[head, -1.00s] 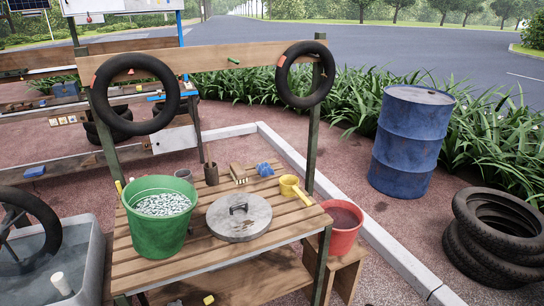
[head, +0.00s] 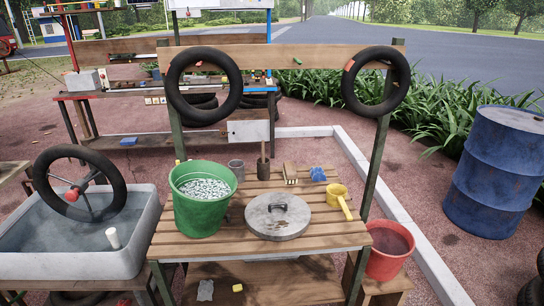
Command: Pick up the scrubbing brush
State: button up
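What looks like the scrubbing brush (head: 290,173) is a small tan block with pale bristles along its lower edge. It rests near the back of the slatted wooden table (head: 180,256), behind the round grey lid. A blue object (head: 318,174) lies just right of it, and a dark brown pot with a wooden handle (head: 263,167) stands to its left. The brush is small in the head view, and its fine detail is hard to tell. My gripper is not in view.
A green bucket (head: 201,212), a grey lid (head: 277,225), a grey cup (head: 237,169) and a yellow dipper (head: 338,195) share the tabletop. A beam with hanging tyres (head: 205,87) spans above. A water tub (head: 70,265) stands left, a red bucket (head: 386,262) and blue barrel (head: 497,184) right.

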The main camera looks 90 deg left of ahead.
aim_at(290, 172)
jog(key=u, duration=1.8)
